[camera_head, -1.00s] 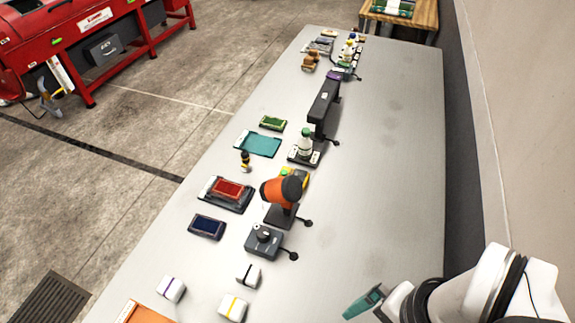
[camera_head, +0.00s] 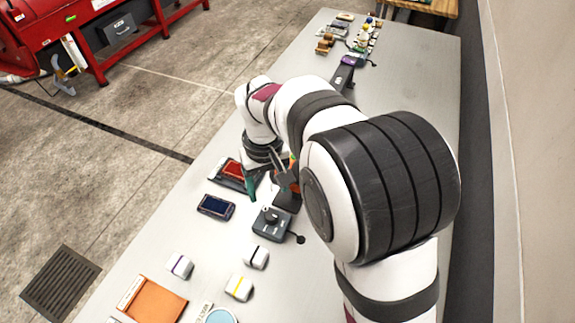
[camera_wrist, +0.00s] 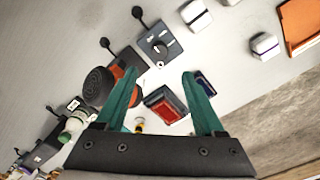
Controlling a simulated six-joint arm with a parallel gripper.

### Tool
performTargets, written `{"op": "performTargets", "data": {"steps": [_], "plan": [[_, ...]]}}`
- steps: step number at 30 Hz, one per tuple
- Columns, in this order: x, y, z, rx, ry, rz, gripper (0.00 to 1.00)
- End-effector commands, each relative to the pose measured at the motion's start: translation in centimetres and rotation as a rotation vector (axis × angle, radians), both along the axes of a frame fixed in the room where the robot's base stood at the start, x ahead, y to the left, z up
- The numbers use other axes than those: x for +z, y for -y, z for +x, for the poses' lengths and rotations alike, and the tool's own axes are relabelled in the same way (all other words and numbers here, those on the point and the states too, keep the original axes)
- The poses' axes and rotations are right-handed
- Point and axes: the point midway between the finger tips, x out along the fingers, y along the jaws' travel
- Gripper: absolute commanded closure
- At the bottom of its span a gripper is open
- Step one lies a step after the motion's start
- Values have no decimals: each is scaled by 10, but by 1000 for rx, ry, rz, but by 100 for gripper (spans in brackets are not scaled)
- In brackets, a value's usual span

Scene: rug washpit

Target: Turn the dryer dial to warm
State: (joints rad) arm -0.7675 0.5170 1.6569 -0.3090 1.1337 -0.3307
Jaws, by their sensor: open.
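The dial sits on a small dark grey box (camera_head: 270,226) with a round black knob (camera_head: 270,213) on top, near the middle of the table. In the wrist view, the box (camera_wrist: 160,43) lies just beyond my fingertips; the knob's setting is too small to read. The orange dryer (camera_wrist: 117,76) with a black ribbed end (camera_wrist: 98,86) stands beside it, mostly hidden by my arm in the head view. My gripper (camera_wrist: 162,74) is open and empty, its two teal fingers spread. In the head view it hangs above the table, left of and behind the dial box.
A red-topped tray (camera_wrist: 165,104) and a dark blue device (camera_head: 216,207) lie near the gripper. A green-capped bottle (camera_wrist: 77,123) stands past the dryer. My arm covers the table's middle right.

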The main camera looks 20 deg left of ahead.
Motion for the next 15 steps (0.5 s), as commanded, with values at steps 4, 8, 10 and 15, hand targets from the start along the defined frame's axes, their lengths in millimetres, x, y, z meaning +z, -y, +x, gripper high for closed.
{"op": "performTargets", "data": {"steps": [4, 8, 10, 15], "plan": [[-46, 1, -1, -1, -4, -3, 29], [-78, 1, -1, -3, -4, -1, 29], [-90, 1, 0, -3, -2, -1, 29], [-104, 1, 0, -4, -1, 1, 29]]}}
